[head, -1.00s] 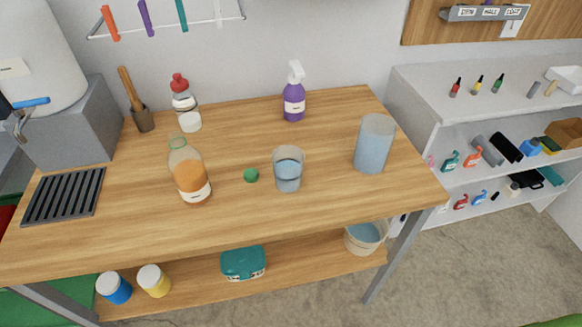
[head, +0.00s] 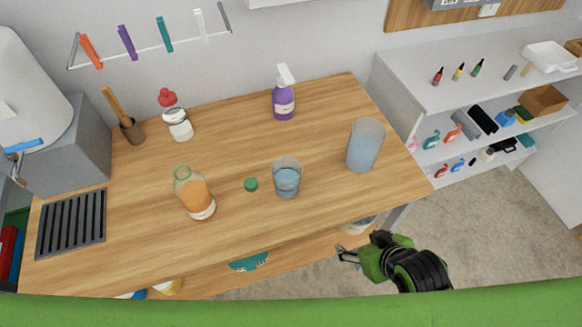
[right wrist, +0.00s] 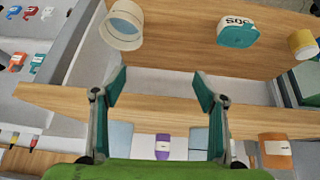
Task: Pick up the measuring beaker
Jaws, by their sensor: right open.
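A small clear vessel with bluish water (head: 287,180) stands upright near the middle of the wooden table. A taller translucent blue cylinder (head: 365,145) stands to its right, near the table's right end. Either could be the measuring beaker; I cannot tell which from markings. My right gripper (head: 347,256) is open and empty, off the table's front edge, apart from both vessels. In the right wrist view its two fingers (right wrist: 158,92) are spread wide with nothing between them. Two pale blue shapes beyond the table edge there look like the vessels. My left gripper is not in view.
A purple spray bottle (head: 283,95) stands behind. The table's front edge (right wrist: 170,107) and a lower shelf with a bucket (right wrist: 122,25) are close to my right gripper.

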